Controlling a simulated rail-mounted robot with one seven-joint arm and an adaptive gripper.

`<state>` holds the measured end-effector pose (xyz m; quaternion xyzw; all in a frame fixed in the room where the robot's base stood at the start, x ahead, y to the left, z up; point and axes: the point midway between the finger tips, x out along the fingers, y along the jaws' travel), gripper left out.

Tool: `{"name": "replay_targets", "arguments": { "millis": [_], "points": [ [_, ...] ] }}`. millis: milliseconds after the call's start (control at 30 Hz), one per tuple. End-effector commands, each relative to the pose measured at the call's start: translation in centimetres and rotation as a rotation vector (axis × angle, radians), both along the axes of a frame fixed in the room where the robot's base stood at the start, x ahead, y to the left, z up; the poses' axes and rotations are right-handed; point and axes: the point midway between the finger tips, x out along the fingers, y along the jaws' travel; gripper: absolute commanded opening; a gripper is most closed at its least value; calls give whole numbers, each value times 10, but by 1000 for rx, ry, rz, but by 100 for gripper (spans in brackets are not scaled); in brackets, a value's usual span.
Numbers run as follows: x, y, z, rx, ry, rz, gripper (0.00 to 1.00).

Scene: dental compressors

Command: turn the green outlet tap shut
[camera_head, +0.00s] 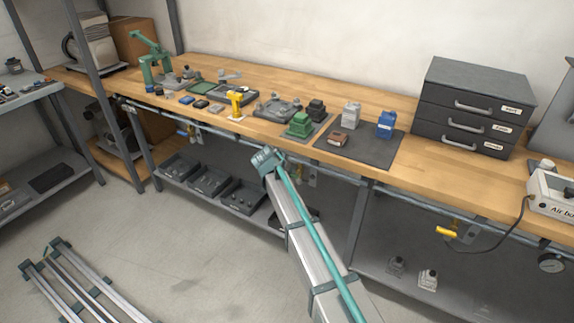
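I cannot make out a green outlet tap in the head view. A grey pipe (400,192) runs along under the front edge of the bench. A yellow tap handle (446,232) sits on the pipework at the right, below the bench top. A small blue-and-yellow fitting (186,132) is on the pipe further left. Part of the pipe in the middle is hidden behind a silver and teal beam that rises from the bottom of the picture. No gripper fingers can be seen.
The wooden bench (465,175) carries a green press (153,62), a green block (299,126), a yellow tool (236,103) and a black drawer cabinet (470,112). An air box (552,190) and a gauge (551,262) are at right. Rails (78,285) lie on the floor.

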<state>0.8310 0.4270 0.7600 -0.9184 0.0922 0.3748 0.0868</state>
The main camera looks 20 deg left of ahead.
Motion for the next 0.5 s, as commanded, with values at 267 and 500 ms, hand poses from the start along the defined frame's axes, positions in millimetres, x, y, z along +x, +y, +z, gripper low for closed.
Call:
{"name": "replay_targets", "arguments": {
  "millis": [267,500],
  "points": [
    [0,0,-1,0,0,0,0],
    [1,2,-10,1,0,1,0]
  ]
}}
